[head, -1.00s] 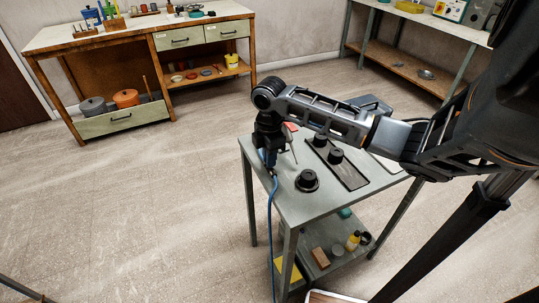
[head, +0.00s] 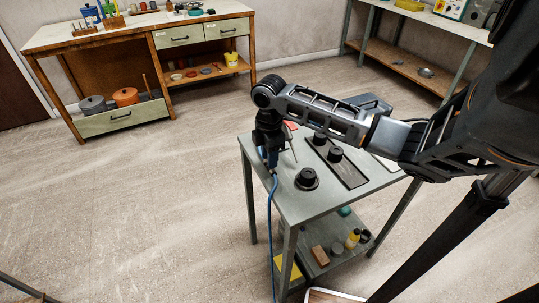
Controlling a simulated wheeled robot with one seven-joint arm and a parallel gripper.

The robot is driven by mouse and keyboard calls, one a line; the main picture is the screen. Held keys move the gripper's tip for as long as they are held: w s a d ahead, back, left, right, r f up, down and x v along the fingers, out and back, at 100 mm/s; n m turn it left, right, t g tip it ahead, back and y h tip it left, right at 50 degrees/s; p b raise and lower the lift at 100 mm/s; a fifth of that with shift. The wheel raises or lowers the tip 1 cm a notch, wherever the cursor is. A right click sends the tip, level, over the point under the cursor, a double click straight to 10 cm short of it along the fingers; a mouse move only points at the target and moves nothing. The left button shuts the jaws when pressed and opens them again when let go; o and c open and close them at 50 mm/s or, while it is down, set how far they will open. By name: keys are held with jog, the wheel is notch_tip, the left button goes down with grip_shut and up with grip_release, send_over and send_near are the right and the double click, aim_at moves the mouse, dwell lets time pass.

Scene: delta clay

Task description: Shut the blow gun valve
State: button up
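My gripper (head: 268,153) points down over the left end of the small grey-green table (head: 318,206). A blue tool body, which looks like the blow gun (head: 264,155), shows at the fingers, with a thin metal nozzle beside it. A blue hose (head: 270,225) hangs from it down past the table's left edge towards the floor. The fingers overlap the blow gun, and the hand hides much of it. The valve cannot be made out. I cannot tell whether the fingers are shut on the gun.
A round black piece (head: 307,179) stands on the table, right of the gripper. A dark tray (head: 350,173) with black round parts lies behind it. The lower shelf holds a yellow bottle (head: 352,238) and a brown block (head: 320,256). Workbenches stand behind; open floor lies left.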

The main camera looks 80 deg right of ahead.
jog(key=shift+r+b, duration=0.45)
jog(key=shift+r, duration=3.45)
